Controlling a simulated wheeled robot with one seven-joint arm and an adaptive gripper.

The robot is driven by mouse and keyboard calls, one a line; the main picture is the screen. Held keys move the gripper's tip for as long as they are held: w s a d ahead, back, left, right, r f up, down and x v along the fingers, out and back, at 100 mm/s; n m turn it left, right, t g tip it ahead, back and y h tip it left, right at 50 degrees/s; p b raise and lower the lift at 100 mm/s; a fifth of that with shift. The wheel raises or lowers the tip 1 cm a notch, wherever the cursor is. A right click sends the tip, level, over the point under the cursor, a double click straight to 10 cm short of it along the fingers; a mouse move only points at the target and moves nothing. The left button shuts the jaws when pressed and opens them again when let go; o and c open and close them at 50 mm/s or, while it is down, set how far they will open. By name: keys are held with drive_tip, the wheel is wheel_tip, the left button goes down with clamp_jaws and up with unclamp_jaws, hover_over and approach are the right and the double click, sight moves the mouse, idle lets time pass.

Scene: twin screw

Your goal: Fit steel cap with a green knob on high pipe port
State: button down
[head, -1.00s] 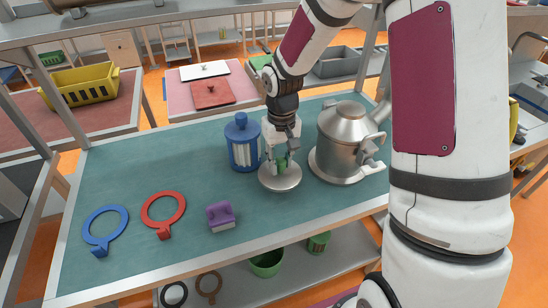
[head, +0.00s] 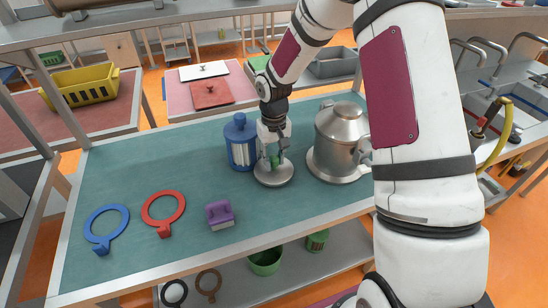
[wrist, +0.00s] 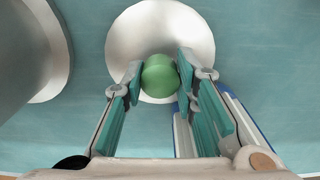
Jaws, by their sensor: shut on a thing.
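The steel cap (head: 273,178) is a round, shiny disc with a green knob on top. In the wrist view the knob (wrist: 160,76) sits between my fingertips and the steel disc (wrist: 144,33) spreads beyond it. My gripper (head: 274,159) points down and is shut on the green knob. The cap is level, on or just above the teal table; I cannot tell whether it touches. I cannot pick out the high pipe port with certainty in either view.
A steel vessel (head: 338,140) stands close right of the cap, and a blue canister (head: 240,143) close left. A purple block (head: 220,214), a red ring (head: 163,207) and a blue ring (head: 105,222) lie on the table (head: 130,165). A shelf crosses the back.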

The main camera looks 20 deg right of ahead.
drive_tip(key=shift+f, duration=0.1)
drive_tip(key=c, duration=1.3)
unclamp_jaws()
